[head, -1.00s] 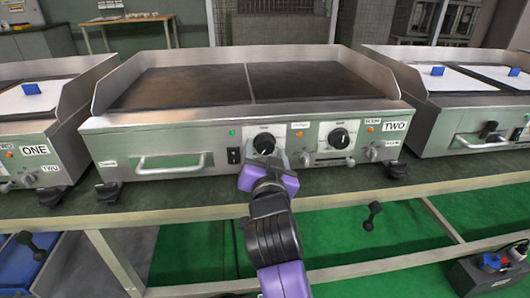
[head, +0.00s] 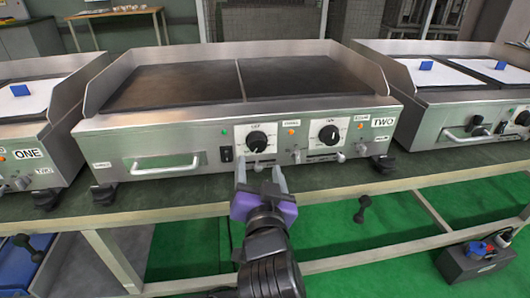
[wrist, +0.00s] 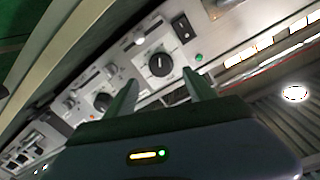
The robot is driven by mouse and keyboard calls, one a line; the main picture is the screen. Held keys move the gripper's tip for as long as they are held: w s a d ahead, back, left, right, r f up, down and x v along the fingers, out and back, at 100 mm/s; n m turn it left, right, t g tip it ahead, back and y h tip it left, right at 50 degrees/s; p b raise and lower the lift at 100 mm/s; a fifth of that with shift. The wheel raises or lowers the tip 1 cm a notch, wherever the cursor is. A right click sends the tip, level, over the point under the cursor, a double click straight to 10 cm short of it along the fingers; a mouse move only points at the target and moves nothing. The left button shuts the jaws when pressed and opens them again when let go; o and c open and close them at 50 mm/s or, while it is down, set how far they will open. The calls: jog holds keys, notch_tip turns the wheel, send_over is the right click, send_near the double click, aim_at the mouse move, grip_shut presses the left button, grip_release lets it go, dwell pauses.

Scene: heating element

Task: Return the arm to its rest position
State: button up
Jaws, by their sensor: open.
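My gripper (head: 260,178) is open and empty, in front of the middle griddle's control panel and a little below its left knob. Its fingers point at the panel, apart from it as far as I can tell. The middle heating element (head: 155,125) is a steel griddle with two dark plates. Its left black knob (head: 257,140) and right black knob (head: 329,135) sit on white dials. In the wrist view a black knob (wrist: 160,65) shows beyond and between the two open fingers (wrist: 160,100), with nothing held.
A griddle with a blue block (head: 20,90) stands at the left, and another with blue blocks (head: 426,65) at the right. The dark bench (head: 200,190) carries them. Below its wooden rail (head: 350,252) is green floor. A dark box (head: 470,264) sits at the lower right.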

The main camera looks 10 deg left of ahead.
jog(key=s+a+r+n+t+y, duration=0.1)
jog(key=s+r+n+t+y, duration=0.1)
jog(key=s+r+n+y, duration=0.15)
jog(key=s+d+f+m+g+h, duration=0.1)
jog(key=s+d+f+h, duration=0.1)
jog(key=s+d+f, duration=0.65)
jog(key=s+d+f+g+h, duration=0.25)
jog(key=s+d, duration=0.75)
jog(key=s, duration=0.8)
jog(key=s+d+f+m+g+h, duration=0.1)
jog(key=s+d+f+h, duration=0.2)
jog(key=s+d+f, duration=0.75)
notch_tip(320, 180, up, 34)
jog(key=s+a+p, duration=0.1)
jog(key=s+p, duration=0.1)
jog(key=p, duration=2.8)
jog(key=shift+s, duration=0.2)
